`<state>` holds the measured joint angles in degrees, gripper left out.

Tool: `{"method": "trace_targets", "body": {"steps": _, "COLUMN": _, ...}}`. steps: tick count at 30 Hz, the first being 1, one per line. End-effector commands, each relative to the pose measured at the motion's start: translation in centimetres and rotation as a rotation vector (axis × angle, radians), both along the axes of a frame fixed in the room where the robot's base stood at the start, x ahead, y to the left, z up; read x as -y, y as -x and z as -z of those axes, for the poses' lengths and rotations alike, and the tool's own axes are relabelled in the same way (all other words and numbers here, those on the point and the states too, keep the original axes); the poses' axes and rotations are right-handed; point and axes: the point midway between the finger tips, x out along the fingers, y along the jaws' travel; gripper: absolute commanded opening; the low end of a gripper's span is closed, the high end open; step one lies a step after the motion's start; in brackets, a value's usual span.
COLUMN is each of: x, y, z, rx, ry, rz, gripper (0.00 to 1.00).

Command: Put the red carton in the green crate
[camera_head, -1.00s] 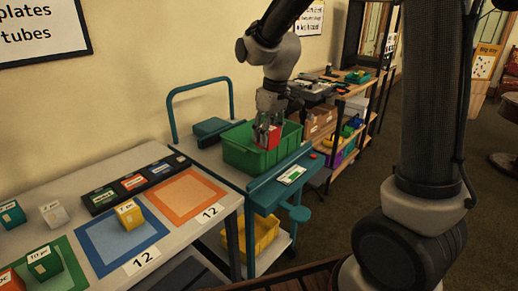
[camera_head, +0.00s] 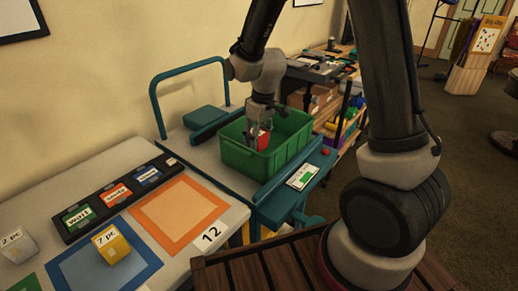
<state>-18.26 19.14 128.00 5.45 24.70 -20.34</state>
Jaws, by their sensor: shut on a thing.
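The green crate (camera_head: 249,163) stands on the teal cart beside the table. My gripper (camera_head: 259,143) reaches down over the crate with its fingers inside the crate's opening. It is shut on the red carton (camera_head: 263,141), which is inside the crate's rim. The crate's front wall hides the crate floor, so I cannot tell whether the carton touches it.
The teal cart (camera_head: 327,160) has a raised handle at the back left. The table at left holds an orange-bordered square (camera_head: 181,212), a blue-bordered square (camera_head: 75,265) with a yellow carton (camera_head: 111,245), and a black label tray (camera_head: 118,195). Shelves stand behind.

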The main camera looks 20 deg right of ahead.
Motion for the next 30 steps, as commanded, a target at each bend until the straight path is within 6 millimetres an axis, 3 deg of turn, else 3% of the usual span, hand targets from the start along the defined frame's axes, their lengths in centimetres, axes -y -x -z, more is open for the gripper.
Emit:
{"method": "trace_targets", "body": {"steps": 12, "x": 0.0, "y": 0.1, "z": 5.0, "rx": -0.003, "ry": 0.001, "rz": 0.001, "gripper": 0.22}}
{"method": "trace_targets", "body": {"steps": 23, "x": 0.0, "y": 0.0, "z": 5.5, "rx": 0.000, "ry": 0.000, "rz": 0.001, "gripper": 0.22}}
{"method": "trace_targets", "body": {"steps": 24, "x": 0.0, "y": 0.0, "z": 5.5, "rx": 0.000, "ry": 0.000, "rz": 0.001, "gripper": 0.51}}
{"method": "trace_targets", "body": {"steps": 27, "x": 0.0, "y": 0.0, "z": 5.5, "rx": 0.000, "ry": 0.000, "rz": 0.001, "gripper": 0.69}}
{"method": "trace_targets", "body": {"steps": 30, "x": 0.0, "y": 0.0, "z": 5.5, "rx": 0.000, "ry": 0.000, "rz": 0.001, "gripper": 0.69}}
